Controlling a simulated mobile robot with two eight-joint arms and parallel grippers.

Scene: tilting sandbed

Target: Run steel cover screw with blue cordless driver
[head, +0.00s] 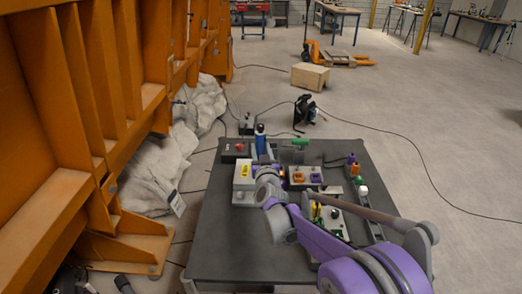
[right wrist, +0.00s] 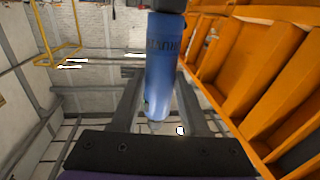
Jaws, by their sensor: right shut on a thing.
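The blue driver (head: 260,139) stands about upright at the back left of the dark table, above a grey box. In the right wrist view its blue body (right wrist: 163,65) with dark lettering runs between the two fingers. My right gripper (head: 265,163) is shut on the driver; its fingers also show in the right wrist view (right wrist: 158,88). A grey box (head: 243,186) with a yellow label sits right beside the gripper. I cannot make out the steel cover or its screw; the gripper and arm hide part of that area. My left gripper is not in view.
The dark table (head: 226,245) is bare at its front left. A red-buttoned box (head: 236,150), a green-handled tool (head: 299,143), a panel with orange parts (head: 304,177) and a strip of coloured knobs (head: 361,190) crowd its back and right. An orange steel frame (head: 70,110) rises at left.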

